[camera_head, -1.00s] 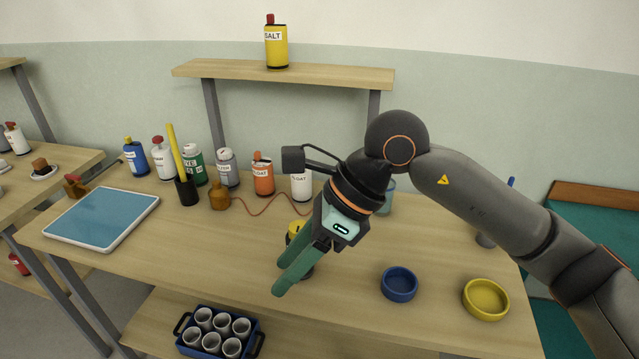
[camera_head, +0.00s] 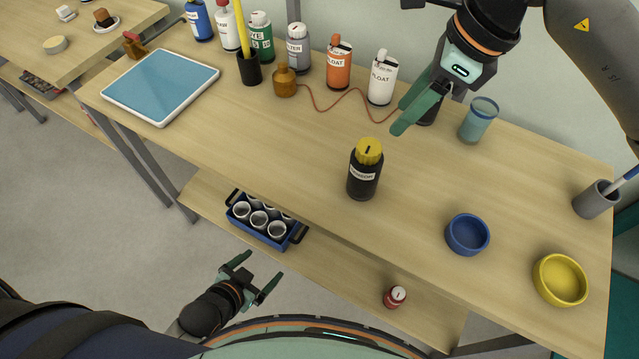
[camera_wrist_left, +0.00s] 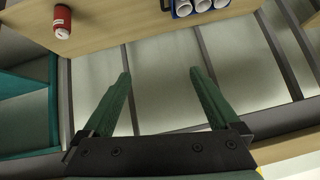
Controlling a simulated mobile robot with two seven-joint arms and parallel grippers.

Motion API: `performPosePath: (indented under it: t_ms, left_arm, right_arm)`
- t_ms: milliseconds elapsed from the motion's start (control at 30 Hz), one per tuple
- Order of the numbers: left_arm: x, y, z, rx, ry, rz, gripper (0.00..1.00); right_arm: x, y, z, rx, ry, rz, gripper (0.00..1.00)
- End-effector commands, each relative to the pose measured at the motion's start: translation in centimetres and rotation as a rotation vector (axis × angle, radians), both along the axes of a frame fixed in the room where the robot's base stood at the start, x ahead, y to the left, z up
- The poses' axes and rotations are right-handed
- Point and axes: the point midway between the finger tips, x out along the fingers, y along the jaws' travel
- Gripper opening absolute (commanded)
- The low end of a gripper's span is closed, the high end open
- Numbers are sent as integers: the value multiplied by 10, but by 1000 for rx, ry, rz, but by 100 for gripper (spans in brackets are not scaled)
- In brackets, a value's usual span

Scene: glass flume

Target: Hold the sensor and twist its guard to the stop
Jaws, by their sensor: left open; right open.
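The sensor (camera_head: 362,182) is a dark bottle-shaped body with a white label, standing upright near the middle of the bench. Its yellow guard (camera_head: 369,152) sits on top with a dark mark. My right gripper (camera_head: 402,116) is open and empty above the bench, behind and to the right of the sensor, apart from it. My left gripper (camera_head: 254,277) is open and empty, low in front of the bench and well left of the sensor. Its two green fingers also show spread in the left wrist view (camera_wrist_left: 161,75), with nothing between them.
A blue bowl (camera_head: 467,234) and a yellow bowl (camera_head: 560,279) stand right of the sensor. Labelled bottles, a brown flask (camera_head: 285,83) with a red cord and a glass (camera_head: 478,121) stand behind. The lower shelf holds a blue crate (camera_head: 283,241) and a red can (camera_head: 395,297).

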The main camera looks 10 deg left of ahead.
Motion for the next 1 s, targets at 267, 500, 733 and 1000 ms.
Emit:
performPosePath:
  t_ms: [267, 500, 733, 1000]
  left_arm:
    - [20, 99, 2, 839, -29, -584, 100]
    - [60, 195, 50, 1655, 19, -1047, 100]
    - [104, 256, 130, 2393, 172, -1343, 100]
    - [136, 263, 207, -2618, -295, 1261, 100]
  right_arm:
    - [0, 0, 0, 0, 1, 0, 50]
    - [0, 0, 0, 0, 1, 0, 50]
    - [0, 0, 0, 0, 1, 0, 50]
    - [0, 0, 0, 0, 1, 0, 50]
